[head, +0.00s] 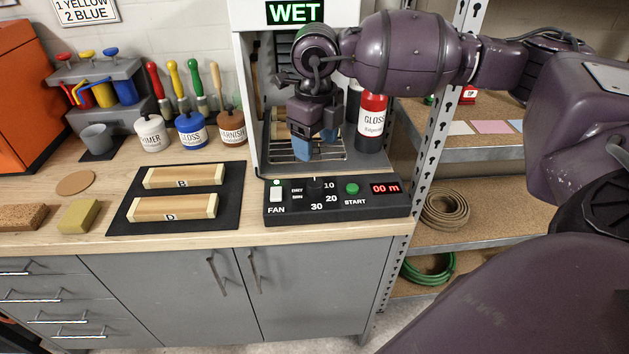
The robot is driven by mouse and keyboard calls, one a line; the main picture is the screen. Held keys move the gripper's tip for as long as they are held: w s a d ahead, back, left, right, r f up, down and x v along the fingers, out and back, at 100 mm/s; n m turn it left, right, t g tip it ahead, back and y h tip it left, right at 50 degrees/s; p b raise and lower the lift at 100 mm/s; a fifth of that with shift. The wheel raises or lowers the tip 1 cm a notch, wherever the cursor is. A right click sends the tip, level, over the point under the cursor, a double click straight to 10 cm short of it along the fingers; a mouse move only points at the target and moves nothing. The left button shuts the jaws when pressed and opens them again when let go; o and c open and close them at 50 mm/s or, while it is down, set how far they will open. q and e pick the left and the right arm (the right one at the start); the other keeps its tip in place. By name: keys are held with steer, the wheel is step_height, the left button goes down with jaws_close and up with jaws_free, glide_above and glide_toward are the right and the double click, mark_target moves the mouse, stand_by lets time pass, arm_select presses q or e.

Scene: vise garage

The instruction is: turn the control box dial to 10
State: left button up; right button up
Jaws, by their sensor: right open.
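The black control box (338,198) sits at the front edge of the workbench, below the cabinet. Its small dark dial (315,187) is in the middle of the panel, with 10, 20 and 30 printed around it. The direction of its pointer is too small to tell. A white FAN switch (276,192), a green START button (352,189) and a red display (385,188) reading "00 m" are also on the box. My right gripper (316,143) is open and points down, in front of the cabinet and above the dial, apart from it. My left gripper is not in view.
The cabinet (245,90) under a green WET sign (294,12) has a wire rack (290,152). Wooden blocks B (182,177) and D (172,208) lie on a black mat (232,195) at left.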

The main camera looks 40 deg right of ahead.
mark_target(315, 182)
step_height(315, 182, down, 10)
steer(key=shift+r+b, duration=0.2)
steer(key=shift+b, duration=0.3)
steer(key=shift+f, duration=0.6)
